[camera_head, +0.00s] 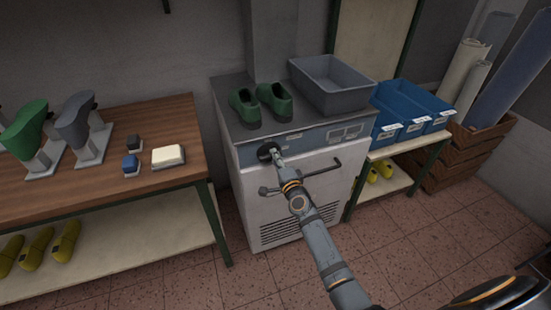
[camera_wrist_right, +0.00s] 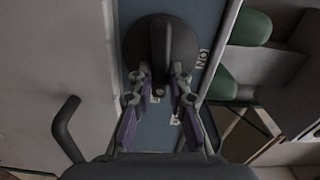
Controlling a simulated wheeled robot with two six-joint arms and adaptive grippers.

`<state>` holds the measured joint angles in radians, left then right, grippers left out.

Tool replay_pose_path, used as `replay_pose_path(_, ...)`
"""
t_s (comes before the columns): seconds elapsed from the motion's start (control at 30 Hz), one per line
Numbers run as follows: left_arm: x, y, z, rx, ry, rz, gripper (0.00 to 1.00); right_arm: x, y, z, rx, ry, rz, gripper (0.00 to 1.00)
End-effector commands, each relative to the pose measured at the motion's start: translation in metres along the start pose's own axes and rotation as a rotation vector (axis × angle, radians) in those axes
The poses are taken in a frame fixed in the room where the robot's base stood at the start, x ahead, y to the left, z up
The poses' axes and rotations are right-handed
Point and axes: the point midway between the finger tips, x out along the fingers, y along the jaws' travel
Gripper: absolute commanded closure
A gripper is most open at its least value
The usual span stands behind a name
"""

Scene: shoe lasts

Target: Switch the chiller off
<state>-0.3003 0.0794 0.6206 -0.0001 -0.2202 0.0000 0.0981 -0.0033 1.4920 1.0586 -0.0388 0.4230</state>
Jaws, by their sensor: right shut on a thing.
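The chiller (camera_head: 290,205) is a white cabinet with a blue-grey panel strip along its upper front. A round black knob (camera_head: 267,150) sits at the left end of that strip. In the wrist view the knob (camera_wrist_right: 158,52) has a raised grip bar, and part of a label (camera_wrist_right: 203,58) shows beside it. My right gripper (camera_head: 276,155) is at the knob, and its fingers (camera_wrist_right: 160,80) are shut on the grip bar. The other panel markings are too small to read. My left gripper is not in view.
Green shoes (camera_head: 261,103) and a grey bin (camera_head: 332,84) stand on the chiller. A black handle (camera_head: 322,167) juts from its front. A wooden table (camera_head: 110,190) is at left, with shoe lasts on it. Blue bins (camera_head: 410,105) are at right. The front floor is clear.

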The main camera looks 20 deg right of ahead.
Motion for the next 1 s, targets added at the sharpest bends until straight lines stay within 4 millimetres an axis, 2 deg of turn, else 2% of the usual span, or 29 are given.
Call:
replay_pose_path(0.3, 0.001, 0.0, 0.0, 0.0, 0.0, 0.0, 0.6, -0.0004, 0.0029, 0.0003, 0.09, -0.001, 0.003, 1.0)
replay_pose_path(0.77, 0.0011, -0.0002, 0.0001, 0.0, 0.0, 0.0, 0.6, -0.0005, 0.0031, 0.0005, 0.105, -0.001, 0.003, 1.0)
replay_pose_path(0.8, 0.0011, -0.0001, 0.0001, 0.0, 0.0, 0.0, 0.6, -0.0005, 0.0032, 0.0005, 0.105, -0.001, 0.003, 0.81)
replay_pose_path(0.97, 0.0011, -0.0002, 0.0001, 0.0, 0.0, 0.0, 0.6, -0.0004, 0.0028, 0.0005, 0.103, -0.001, 0.003, 0.6)
replay_pose_path(1.0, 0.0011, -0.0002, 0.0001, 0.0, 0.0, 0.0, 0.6, -0.0003, 0.0025, 0.0004, 0.103, -0.001, 0.002, 0.59)
